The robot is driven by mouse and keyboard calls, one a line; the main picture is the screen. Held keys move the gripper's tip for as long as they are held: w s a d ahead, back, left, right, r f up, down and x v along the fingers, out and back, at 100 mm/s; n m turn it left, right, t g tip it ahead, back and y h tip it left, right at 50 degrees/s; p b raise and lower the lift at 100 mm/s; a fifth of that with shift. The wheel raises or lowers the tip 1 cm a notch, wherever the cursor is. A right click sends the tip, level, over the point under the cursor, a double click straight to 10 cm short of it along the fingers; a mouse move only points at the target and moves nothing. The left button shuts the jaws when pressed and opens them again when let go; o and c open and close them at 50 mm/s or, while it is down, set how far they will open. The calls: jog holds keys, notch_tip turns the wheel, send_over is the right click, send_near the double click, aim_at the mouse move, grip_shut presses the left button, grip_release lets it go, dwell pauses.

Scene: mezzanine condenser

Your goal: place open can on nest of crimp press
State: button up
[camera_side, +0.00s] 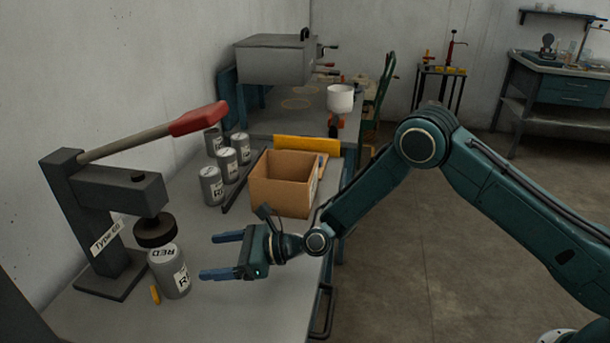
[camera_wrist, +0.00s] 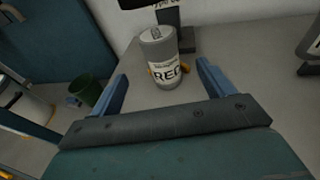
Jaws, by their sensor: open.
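A grey can (camera_side: 170,275) with a white label reading "RED" stands upright on the bench, in front of the crimp press (camera_side: 68,205). Its top also carries lettering; I cannot tell whether it is open. The press's dark round head (camera_side: 155,232) is up, just behind and above the can in the side view. The nest under the head is mostly hidden. My gripper (camera_side: 209,256) is open and empty, to the right of the can and pointing at it. In the wrist view the can (camera_wrist: 160,55) stands ahead between the two blue fingers, apart from them.
Several grey cans (camera_side: 212,186) stand behind, beside a cardboard box (camera_side: 284,190). The press's red-handled lever (camera_side: 199,118) reaches over the bench. A small yellow piece (camera_side: 155,294) lies by the can. The front of the bench (camera_side: 240,315) is clear.

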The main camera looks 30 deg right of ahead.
jog(key=shift+r, duration=0.1)
jog(key=s+d+r+n+g+h, duration=0.1)
jog(key=s+d+r+n+h, duration=0.3)
jog(key=d+r+n, duration=0.5)
jog(key=s+d+r+n+h, duration=0.2)
jog(key=s+d+r+n, duration=0.5)
jog(key=r, duration=0.5)
jog(key=s+d+r+n+g+h, duration=0.1)
jog(key=s+d+n+h, duration=0.2)
jog(key=s+d, duration=0.6)
jog(key=s+d+n+g+h, duration=0.1)
jog(key=s+d+n+h, duration=0.3)
jog(key=s+d, duration=0.6)
jog(key=s+n, duration=0.1)
jog(key=s, duration=0.7)
jog(key=shift+d+r+n, duration=0.2)
jog(key=shift+r+n, duration=0.15)
jog(key=shift+n, duration=0.05)
